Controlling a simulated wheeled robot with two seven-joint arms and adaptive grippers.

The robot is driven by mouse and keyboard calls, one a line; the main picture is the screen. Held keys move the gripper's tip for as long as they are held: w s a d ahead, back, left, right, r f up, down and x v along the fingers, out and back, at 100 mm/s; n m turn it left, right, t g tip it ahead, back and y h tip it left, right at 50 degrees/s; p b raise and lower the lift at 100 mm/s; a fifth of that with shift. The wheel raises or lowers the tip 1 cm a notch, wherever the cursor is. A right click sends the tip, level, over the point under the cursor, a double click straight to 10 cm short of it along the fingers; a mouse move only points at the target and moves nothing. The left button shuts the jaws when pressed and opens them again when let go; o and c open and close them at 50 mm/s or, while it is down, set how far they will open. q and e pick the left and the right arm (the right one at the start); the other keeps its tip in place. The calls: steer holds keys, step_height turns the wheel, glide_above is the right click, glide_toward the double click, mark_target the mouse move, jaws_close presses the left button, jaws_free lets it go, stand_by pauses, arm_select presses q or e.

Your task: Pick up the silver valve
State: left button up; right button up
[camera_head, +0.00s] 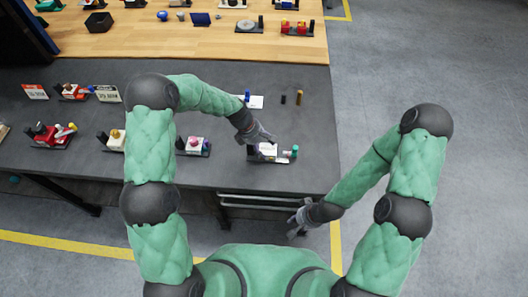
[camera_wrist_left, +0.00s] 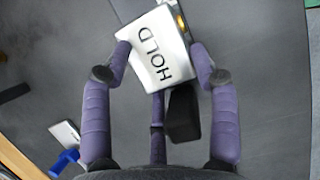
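A small device (camera_head: 283,160) on a dark base stands near the right front of the dark table, with a teal knob at its right end. My left gripper (camera_head: 264,143) is at its top, over its pale part. In the left wrist view, a white block marked HOLD (camera_wrist_left: 157,50) lies between the fingers of my left gripper (camera_wrist_left: 160,52), with a brass-coloured piece behind it. The fingers flank the block; whether they press on it is unclear. I cannot make out a distinct silver valve body. My right gripper (camera_head: 300,218) hangs low beside the table's front edge, away from the device.
The dark table (camera_head: 235,177) holds several other devices to the left, including a pink-topped one (camera_head: 194,146). A wooden table (camera_head: 180,42) with more parts stands behind.

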mark_target(266, 148)
arm_select(q)
steer(key=shift+s+f, duration=0.3)
steer(key=shift+s, duration=0.05)
steer(key=shift+c, duration=0.2)
steer(key=shift+r, duration=0.1)
jaws_close()
steer(key=r, duration=0.9)
steer(key=shift+w, duration=0.25)
steer(key=f, duration=0.5)
steer(key=shift+w+a+f, duration=0.15)
steer(key=shift+a+f, duration=0.1)
steer(key=shift+f, duration=1.1)
steer(key=shift+f, duration=0.35)
steer(key=shift+f, duration=0.15)
